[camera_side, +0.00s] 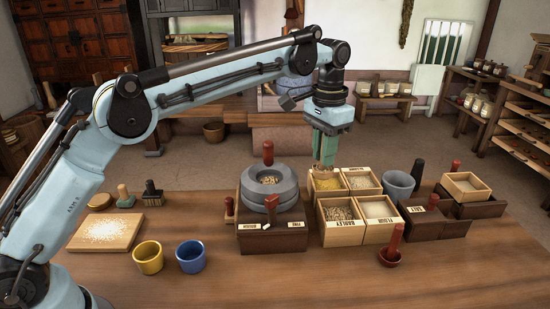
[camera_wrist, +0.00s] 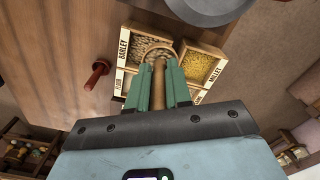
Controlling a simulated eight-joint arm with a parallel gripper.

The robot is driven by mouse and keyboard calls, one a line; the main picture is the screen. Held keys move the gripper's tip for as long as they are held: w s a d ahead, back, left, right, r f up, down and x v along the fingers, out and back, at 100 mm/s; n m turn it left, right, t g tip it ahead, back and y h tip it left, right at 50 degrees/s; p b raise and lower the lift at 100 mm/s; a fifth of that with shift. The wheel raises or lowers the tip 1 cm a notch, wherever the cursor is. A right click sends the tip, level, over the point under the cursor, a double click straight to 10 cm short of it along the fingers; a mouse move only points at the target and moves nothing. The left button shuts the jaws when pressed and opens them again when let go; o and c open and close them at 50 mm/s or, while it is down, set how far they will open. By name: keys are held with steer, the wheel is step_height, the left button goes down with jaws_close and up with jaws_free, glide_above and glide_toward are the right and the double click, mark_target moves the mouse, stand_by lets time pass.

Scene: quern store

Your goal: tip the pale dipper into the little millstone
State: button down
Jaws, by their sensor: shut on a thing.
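The little millstone (camera_side: 284,189) is a round grey stone with a red upright handle and some grain in its middle, set on a dark wooden block. My gripper (camera_side: 324,160) is to its right, pointing down, shut on the handle of the pale dipper (camera_side: 321,172). The dipper's bowl is at the grain boxes, low over or in them; I cannot tell which. In the wrist view, my gripper (camera_wrist: 158,98) holds the light wooden handle (camera_wrist: 158,75), with the round bowl rim beyond it. A grey rounded edge, likely the millstone (camera_wrist: 208,8), shows at the top.
Grain boxes labelled barley (camera_side: 342,234) and otherwise stand below my gripper. A red dipper (camera_side: 390,255), a grey cup (camera_side: 398,187) and more boxes (camera_side: 466,187) are to the right. Yellow (camera_side: 148,260) and blue (camera_side: 190,259) cups stand front left. The front table (camera_side: 290,285) is clear.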

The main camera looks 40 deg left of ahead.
steer(key=s+a+r, duration=1)
steer(key=a, duration=0.1)
steer(key=w+f+t, duration=0.1)
steer(key=f, duration=0.2)
steer(key=w+f, duration=0.2)
steer(key=f, duration=0.1)
steer(key=w+d+f+t, duration=0.1)
steer(key=w+f, duration=0.1)
steer(key=f, duration=0.2)
steer(key=shift+t+h, duration=0.3)
steer(key=t, duration=0.1)
steer(key=s+f+t, duration=0.1)
steer(key=t+h, duration=0.1)
steer(key=shift+s+a+f, duration=0.2)
steer(key=shift+a+f, duration=0.05)
steer(key=shift+f, duration=0.15)
steer(key=t, duration=0.1)
steer(key=s+f+t, duration=0.1)
steer(key=t, duration=0.1)
steer(key=t+h, duration=0.1)
steer(key=t, duration=0.1)
steer(key=shift+s+a+f, duration=0.15)
steer(key=shift+s+a, duration=0.05)
steer(key=shift+s, duration=0.15)
steer(key=shift+w, duration=0.1)
stand_by(0.9)
